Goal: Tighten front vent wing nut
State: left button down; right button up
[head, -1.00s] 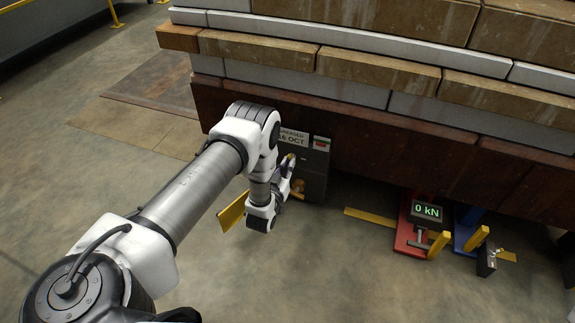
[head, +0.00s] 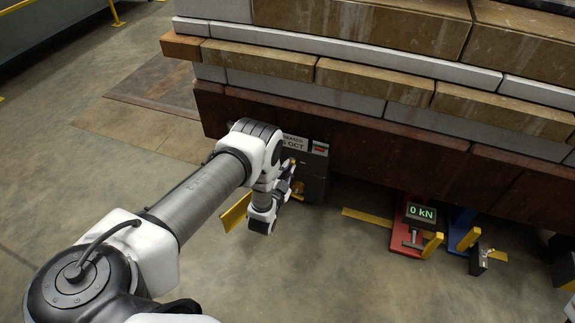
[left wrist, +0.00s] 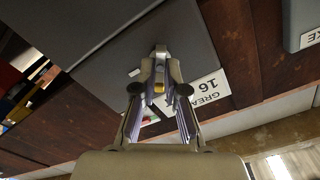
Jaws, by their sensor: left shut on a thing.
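My left gripper (head: 291,170) is at the front face of this box. In the left wrist view its two fingers (left wrist: 160,56) come together against the grey panel (left wrist: 105,52). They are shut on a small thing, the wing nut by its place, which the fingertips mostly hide. A small brass-coloured part (head: 298,187) shows beside the gripper in the head view. My right gripper is not in view.
A rusty brown beam (head: 400,150) runs under the stacked blocks above the box. A red stand with a 0 kN display (head: 421,212), a blue stand and yellow bars are to the right. A yellow plate (head: 235,212) is beside my left wrist. Floor in front is clear.

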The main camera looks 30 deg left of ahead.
pick_arm(q)
jog(key=m+p, duration=0.3)
jog(key=m, duration=0.8)
dwell(0.4)
jog(key=c, duration=1.2)
grip_release()
jog(key=shift+f, duration=0.1)
jog(key=v, duration=1.2)
jog(key=shift+d, duration=0.1)
jog(key=shift+w, duration=0.1)
